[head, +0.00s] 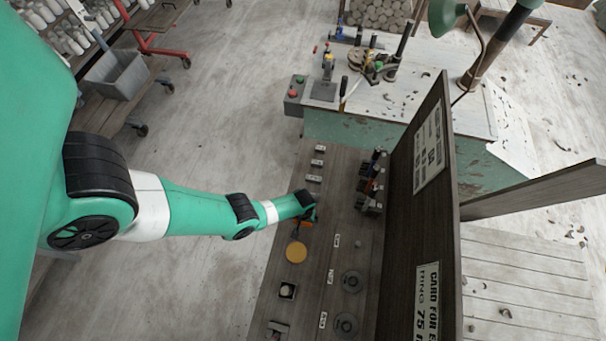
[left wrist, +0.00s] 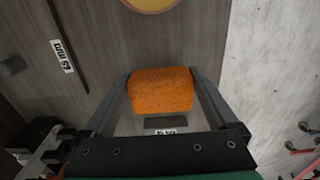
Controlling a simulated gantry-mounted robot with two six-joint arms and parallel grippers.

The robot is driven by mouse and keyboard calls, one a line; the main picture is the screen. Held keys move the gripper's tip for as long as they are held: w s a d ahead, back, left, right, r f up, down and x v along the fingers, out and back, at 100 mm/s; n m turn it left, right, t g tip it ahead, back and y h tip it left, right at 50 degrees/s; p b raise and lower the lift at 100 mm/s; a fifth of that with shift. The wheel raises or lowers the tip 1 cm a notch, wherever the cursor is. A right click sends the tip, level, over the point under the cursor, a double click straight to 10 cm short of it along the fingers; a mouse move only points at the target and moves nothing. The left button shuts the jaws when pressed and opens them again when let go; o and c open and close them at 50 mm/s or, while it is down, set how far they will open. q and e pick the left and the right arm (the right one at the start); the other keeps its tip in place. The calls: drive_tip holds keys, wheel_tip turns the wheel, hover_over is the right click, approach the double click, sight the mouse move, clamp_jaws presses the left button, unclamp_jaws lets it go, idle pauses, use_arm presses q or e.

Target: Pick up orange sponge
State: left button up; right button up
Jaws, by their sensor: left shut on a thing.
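The orange sponge (left wrist: 162,90) is a speckled orange block between the two fingers of my left gripper (left wrist: 162,88) in the left wrist view. The fingers touch its left and right sides, so the gripper is shut on it. In the head view my left gripper (head: 305,218) is over the dark wooden bench, and only a small orange part of the sponge shows below it. I cannot tell how far the sponge is above the bench. My right gripper is not in view.
A round yellow disc (head: 296,252) lies on the bench close to the gripper. Dark round pieces (head: 352,281) and small labels lie to the right. A tall dark sign board (head: 420,200) stands along the bench's right side. Small pale blocks (head: 317,162) sit beyond the gripper.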

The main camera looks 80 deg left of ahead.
use_arm(q)
drive_tip(key=s+d+r+p, duration=0.5)
drive_tip(key=s+r+p, duration=0.4)
drive_tip(key=s, duration=0.3)
drive_tip(key=shift+s+d+r+p, duration=0.35)
drive_tip(key=shift+d+r+p, duration=0.05)
drive_tip(key=shift+p, duration=0.15)
